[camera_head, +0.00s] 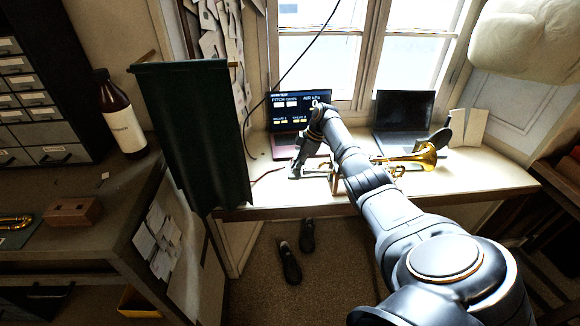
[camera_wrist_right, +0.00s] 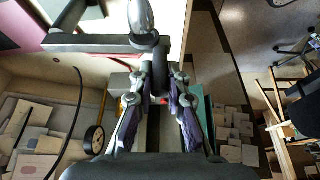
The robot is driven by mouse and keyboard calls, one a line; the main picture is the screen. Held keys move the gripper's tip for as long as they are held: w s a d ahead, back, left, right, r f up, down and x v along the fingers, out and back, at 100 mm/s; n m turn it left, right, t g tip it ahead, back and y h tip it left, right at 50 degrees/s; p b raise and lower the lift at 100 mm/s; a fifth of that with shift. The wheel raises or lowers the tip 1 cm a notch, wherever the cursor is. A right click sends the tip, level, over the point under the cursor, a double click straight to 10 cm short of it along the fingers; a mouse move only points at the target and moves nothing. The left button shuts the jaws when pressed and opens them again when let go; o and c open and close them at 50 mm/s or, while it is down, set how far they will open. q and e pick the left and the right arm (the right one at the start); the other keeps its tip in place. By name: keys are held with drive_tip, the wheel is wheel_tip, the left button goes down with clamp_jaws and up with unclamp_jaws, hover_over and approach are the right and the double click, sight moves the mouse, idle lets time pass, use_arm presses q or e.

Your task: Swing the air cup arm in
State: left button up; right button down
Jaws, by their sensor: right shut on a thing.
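The brass horn (camera_head: 424,157) lies across a stand on the window bench, its bell to the right. My right gripper (camera_head: 297,168) reaches down at the stand's left end, and my arm hides part of the horn. In the right wrist view my right gripper (camera_wrist_right: 158,80) is shut on a dark upright piece. A dark grey bar (camera_wrist_right: 85,43), which looks like the air cup arm, runs left from above the fingers. A shiny rounded metal part (camera_wrist_right: 142,14) stands beyond it. The cup itself I cannot make out. My left gripper is not in view.
A screen reading PITCH and AIR (camera_head: 300,105) and a dark laptop (camera_head: 403,112) stand behind the horn. A green cloth (camera_head: 195,130) hangs left of the bench. A round gauge (camera_wrist_right: 94,138) and a black cable (camera_wrist_right: 72,125) are left of the gripper.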

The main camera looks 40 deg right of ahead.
drive_tip(key=shift+s+d+r, duration=0.1)
drive_tip(key=shift+s+d, duration=0.2)
drive_tip(key=shift+d, duration=0.35)
drive_tip(key=c, duration=1.8)
unclamp_jaws()
drive_tip(key=o, duration=0.5)
drive_tip(key=shift+s+d, duration=0.15)
drive_tip(key=shift+s, duration=0.15)
drive_tip(key=shift+w, duration=0.1)
drive_tip(key=v, duration=1.2)
